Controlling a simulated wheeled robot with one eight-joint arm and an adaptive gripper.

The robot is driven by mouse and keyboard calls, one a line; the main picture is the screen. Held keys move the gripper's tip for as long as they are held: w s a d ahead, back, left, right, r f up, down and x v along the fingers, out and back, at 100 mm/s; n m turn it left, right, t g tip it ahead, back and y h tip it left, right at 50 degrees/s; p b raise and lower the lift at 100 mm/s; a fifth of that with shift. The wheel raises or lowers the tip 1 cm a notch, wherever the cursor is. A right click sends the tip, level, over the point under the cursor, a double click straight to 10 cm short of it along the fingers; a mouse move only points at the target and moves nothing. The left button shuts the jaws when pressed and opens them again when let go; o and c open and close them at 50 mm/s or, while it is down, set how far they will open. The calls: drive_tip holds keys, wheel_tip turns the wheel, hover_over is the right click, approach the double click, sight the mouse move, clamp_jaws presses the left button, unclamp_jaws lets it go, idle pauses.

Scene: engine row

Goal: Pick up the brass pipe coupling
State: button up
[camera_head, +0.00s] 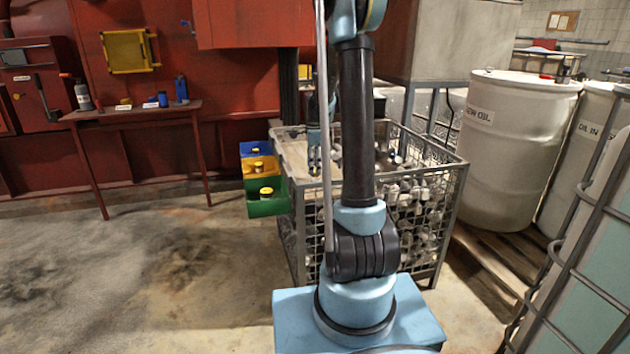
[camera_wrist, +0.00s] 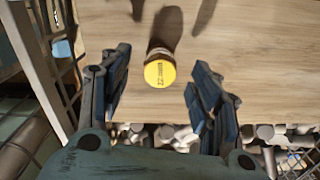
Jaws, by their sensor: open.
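I cannot make out a brass pipe coupling for certain in either view. In the wrist view, a small brown jar-like thing with a yellow, dark-marked top (camera_wrist: 160,73) stands on a pale wooden board (camera_wrist: 260,50). My gripper (camera_wrist: 158,82) is open, with its two dark blue fingers apart to the left and right of that yellow top in the picture. Nothing is seen held. In the head view my gripper (camera_head: 314,160) hangs at the board (camera_head: 293,152) on the wire crate, partly hidden by a pole and my arm.
The wire crate (camera_head: 455,190) holds many grey metal parts. White drums (camera_head: 515,150) stand right. A red table (camera_head: 140,112) stands left; the floor between is clear.

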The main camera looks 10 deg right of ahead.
sight(316, 176)
drive_tip(key=shift+d+f, duration=0.2)
drive_tip(key=shift+f, duration=1.2)
drive_tip(key=shift+d+f, duration=0.15)
drive_tip(key=shift+f, duration=1.25)
drive_tip(key=c, duration=1.3)
